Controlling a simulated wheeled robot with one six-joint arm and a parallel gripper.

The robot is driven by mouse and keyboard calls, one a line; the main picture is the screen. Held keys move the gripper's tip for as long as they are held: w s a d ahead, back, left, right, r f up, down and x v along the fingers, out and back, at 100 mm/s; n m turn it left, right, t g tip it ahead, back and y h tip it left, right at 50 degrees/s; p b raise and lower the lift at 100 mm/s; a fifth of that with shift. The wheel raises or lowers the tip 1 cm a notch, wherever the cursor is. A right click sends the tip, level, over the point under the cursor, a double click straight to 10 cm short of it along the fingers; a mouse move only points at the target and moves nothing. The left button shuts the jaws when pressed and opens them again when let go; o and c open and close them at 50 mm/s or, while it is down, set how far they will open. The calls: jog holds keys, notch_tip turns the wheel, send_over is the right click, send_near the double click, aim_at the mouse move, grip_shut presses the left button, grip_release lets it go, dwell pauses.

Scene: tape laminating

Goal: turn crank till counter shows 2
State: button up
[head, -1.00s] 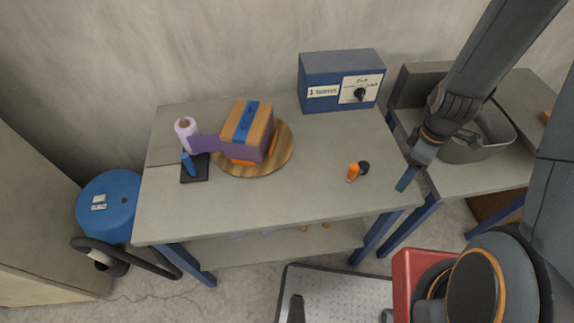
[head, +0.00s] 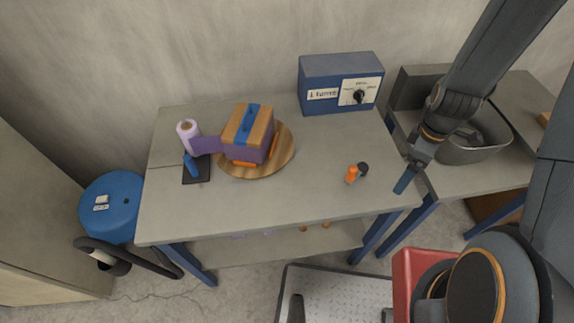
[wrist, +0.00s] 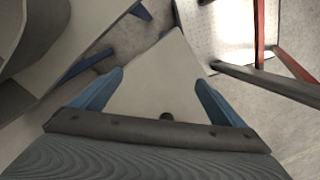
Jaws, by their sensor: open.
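The purple tape runs to a roll (head: 188,130) on a dark stand. A blue box (head: 341,70) at the back has a small label (head: 323,94) that seems to start with 1, too small to read surely. My gripper (head: 404,180) is right of the crank, apart from it; in the wrist view its blue fingers (wrist: 159,77) are spread and empty.
A side table with a grey bin (head: 470,150) stands at the right, behind my arm. The table's front middle (head: 270,205) is clear. A blue round machine with a hose (head: 110,205) stands on the floor at the left.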

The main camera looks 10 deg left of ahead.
notch_tip(320, 180, up, 8)
jog(key=p, duration=0.6)
jog(key=shift+r, duration=0.2)
jog(key=s+a+r+m+t+b, duration=0.1)
jog(key=s+a+r+m+b, duration=0.4)
jog(key=r+m+b, duration=0.3)
jog(key=shift+s+a+r+m, duration=0.4)
jog(key=shift+r+m, duration=0.35)
jog(key=shift+m, duration=1.55)
jog(key=shift+w, duration=0.15)
